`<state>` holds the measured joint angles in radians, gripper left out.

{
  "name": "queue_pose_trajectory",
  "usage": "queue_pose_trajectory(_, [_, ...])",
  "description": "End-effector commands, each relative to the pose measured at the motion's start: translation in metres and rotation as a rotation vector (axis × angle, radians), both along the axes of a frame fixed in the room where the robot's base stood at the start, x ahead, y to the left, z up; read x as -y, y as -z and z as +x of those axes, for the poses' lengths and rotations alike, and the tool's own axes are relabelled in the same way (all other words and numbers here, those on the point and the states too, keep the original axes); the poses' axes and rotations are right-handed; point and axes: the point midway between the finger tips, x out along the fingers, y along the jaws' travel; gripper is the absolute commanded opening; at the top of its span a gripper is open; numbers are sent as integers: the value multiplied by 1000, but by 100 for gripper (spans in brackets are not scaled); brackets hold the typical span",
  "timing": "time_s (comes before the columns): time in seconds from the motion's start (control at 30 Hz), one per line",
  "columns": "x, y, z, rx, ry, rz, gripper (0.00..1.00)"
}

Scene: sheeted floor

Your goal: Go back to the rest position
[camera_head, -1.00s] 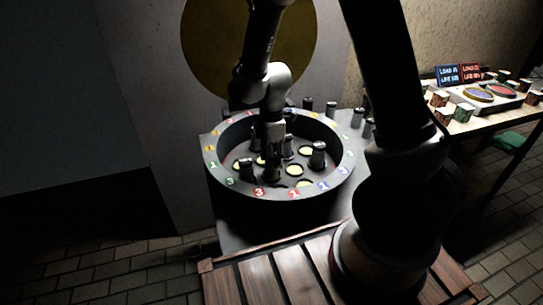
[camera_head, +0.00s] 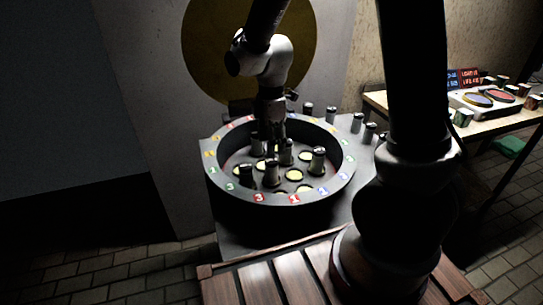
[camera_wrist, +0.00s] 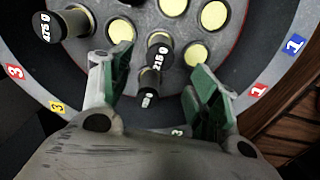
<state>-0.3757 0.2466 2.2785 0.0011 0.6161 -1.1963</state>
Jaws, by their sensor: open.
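My gripper (camera_head: 273,148) is over the round grey drum (camera_head: 208,170), whose rim carries coloured numbers. In the wrist view, my gripper's green-padded fingers (camera_wrist: 158,78) stand apart. Dark-capped weights show between and just beyond them, one marked 215 g (camera_wrist: 160,52); I cannot tell any contact. In the head view, several weights stand upright inside the drum, including a right one (camera_head: 317,161) and a front one (camera_head: 271,173). Pale round spots lie between them.
More weights (camera_head: 369,133) stand on the grey ledge right of the drum. A wooden slatted platform (camera_head: 290,275) lies in front. A wall with a yellow disc (camera_head: 215,45) stands behind.

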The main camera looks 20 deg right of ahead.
Motion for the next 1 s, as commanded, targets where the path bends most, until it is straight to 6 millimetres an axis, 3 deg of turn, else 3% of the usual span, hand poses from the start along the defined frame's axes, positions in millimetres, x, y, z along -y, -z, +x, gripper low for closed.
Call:
queue_pose_trajectory(0.2, [0,-33,0,1,0,0,61])
queue_pose_trajectory(0.47, [0,-40,-1,-2,49,-1,61])
queue_pose_trajectory(0.57, [2,-40,-5,-17,165,-8,61])
queue_pose_trajectory(0.73, [14,-39,-34,-76,468,-52,61])
queue_pose_trajectory(1.0, [60,-93,-89,-30,1002,-29,61])
